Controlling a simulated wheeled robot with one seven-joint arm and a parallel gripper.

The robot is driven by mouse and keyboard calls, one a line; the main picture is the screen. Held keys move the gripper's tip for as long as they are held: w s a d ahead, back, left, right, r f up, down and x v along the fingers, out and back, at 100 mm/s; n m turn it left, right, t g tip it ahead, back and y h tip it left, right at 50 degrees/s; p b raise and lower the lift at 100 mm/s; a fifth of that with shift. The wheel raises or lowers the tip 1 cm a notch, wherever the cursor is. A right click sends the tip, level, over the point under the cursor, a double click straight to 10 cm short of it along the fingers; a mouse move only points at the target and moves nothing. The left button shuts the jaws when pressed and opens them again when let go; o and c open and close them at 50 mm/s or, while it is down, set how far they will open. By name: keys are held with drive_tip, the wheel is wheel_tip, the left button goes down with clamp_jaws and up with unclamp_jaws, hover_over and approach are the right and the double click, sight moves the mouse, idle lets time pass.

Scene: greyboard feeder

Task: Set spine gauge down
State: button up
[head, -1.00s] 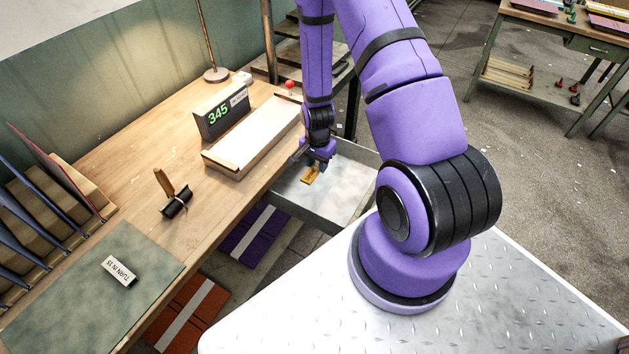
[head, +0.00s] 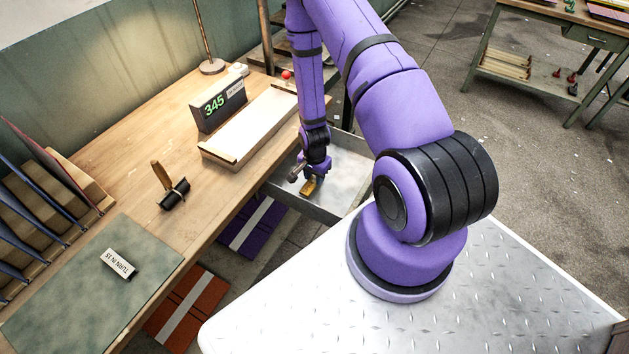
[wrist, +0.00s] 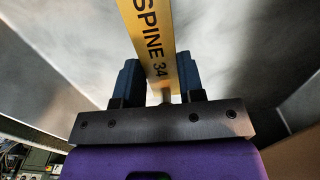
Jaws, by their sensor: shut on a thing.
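The spine gauge (wrist: 155,40) is a flat yellow strip marked "SPINE 34" in the wrist view. It sits between the two blue fingers of my gripper (wrist: 162,82), which is shut on it. In the head view my gripper (head: 312,182) points down inside a grey metal tray (head: 352,163) at the right side of the bench, and the gauge (head: 308,187) shows as a small yellow piece below it. Whether the gauge touches the tray floor I cannot tell.
The tray floor around the gauge looks bare.

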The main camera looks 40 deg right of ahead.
drive_tip(key=shift+f, duration=1.35)
drive_tip(key=shift+f, duration=0.15)
drive_tip(key=o, duration=1.1)
